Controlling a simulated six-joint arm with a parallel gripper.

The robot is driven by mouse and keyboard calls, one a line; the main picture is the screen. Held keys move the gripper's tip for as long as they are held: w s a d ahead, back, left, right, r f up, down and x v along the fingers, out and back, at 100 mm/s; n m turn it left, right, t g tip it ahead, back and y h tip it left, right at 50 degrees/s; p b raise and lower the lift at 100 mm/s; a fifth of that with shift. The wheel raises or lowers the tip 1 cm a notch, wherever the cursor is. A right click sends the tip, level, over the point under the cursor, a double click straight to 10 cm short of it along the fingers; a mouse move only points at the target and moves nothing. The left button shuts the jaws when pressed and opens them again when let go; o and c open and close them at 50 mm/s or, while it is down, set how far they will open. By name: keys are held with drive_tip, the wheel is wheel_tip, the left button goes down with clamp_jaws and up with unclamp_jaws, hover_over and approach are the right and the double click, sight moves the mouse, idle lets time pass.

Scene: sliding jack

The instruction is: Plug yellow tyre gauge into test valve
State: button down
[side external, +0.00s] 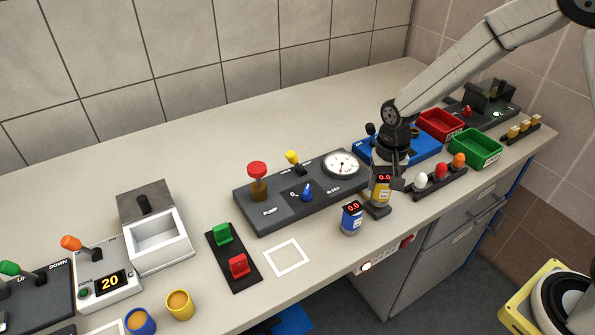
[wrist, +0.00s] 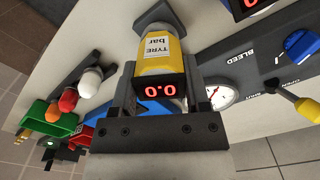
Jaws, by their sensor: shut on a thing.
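The yellow tyre gauge (side external: 381,190) is upright between the fingers of my gripper (side external: 391,177), its red display reading 0.0. In the wrist view the gauge (wrist: 152,50) shows its label "TYRE bar", and my gripper (wrist: 160,82) is shut on it from both sides. A small dark block (side external: 377,209) lies directly below the gauge; whether the gauge touches it, I cannot tell. In the wrist view a dark part (wrist: 159,14) shows past the gauge's far end. I cannot pick out the test valve with certainty.
A blue gauge (side external: 351,218) stands just left of the yellow one. Behind is the pump panel (side external: 283,205) with dial (side external: 342,165) and levers. To the right are a rack with coloured knobs (side external: 440,184), a green bin (side external: 475,149) and a red bin (side external: 440,124).

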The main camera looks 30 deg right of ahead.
sight(385, 179)
drive_tip(key=shift+f, duration=0.6)
unclamp_jaws()
drive_tip(key=shift+r, duration=0.1)
drive_tip(key=shift+r, duration=3.8)
drive_tip(key=shift+s, duration=0.1)
drive_tip(key=s+d+f+n+t, duration=0.1)
drive_tip(key=s+n, duration=0.5)
drive_tip(key=s, duration=0.6)
drive_tip(key=shift+d+t, duration=0.25)
drive_tip(key=shift+t, duration=0.55)
